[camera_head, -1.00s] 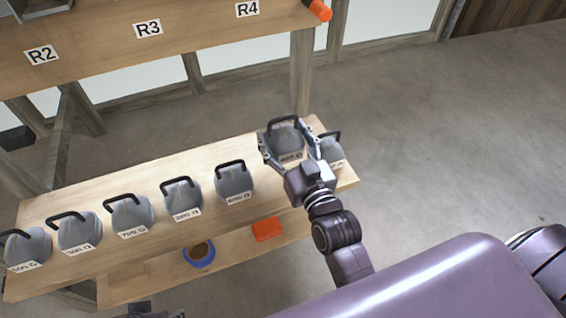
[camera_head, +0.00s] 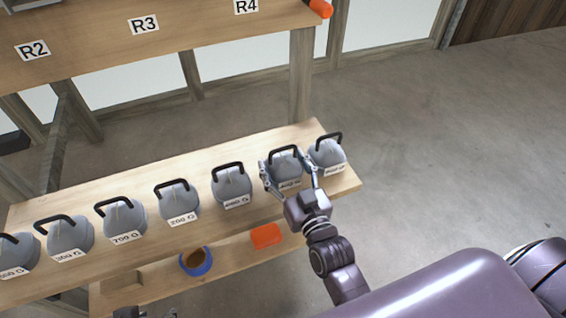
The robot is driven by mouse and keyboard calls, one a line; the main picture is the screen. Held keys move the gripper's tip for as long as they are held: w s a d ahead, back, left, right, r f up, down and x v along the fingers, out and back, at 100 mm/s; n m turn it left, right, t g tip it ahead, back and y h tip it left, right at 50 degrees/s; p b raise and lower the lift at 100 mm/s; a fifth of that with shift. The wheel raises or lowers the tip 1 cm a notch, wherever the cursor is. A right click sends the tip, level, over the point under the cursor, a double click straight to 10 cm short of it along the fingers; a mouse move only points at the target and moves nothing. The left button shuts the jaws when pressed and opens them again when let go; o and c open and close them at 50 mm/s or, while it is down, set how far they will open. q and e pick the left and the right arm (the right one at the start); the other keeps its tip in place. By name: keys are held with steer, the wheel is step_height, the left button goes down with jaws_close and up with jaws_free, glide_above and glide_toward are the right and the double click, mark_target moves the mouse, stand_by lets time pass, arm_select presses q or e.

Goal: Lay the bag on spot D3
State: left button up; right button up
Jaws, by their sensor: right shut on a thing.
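The grey bag (camera_head: 286,165) with a black loop handle and a white label is between the fingers of my right gripper (camera_head: 289,174), near the right end of the lower wooden bench (camera_head: 345,184). My right gripper is shut on its sides. The bag is upright and level with the row; I cannot tell whether its base touches the bench. A dark part at the bottom edge (camera_head: 130,312) may be my left gripper; its fingers do not show clearly. No D3 mark shows.
Similar bags stand close on both sides, one to the right (camera_head: 327,155) and one to the left (camera_head: 231,186), with several more further left. A higher bench (camera_head: 190,30) carries marks R2, R3 and R4. A blue bowl (camera_head: 207,265) and an orange block (camera_head: 265,236) are on a lower shelf.

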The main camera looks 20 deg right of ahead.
steer(key=o, duration=1.7)
steer(key=shift+f, duration=0.1)
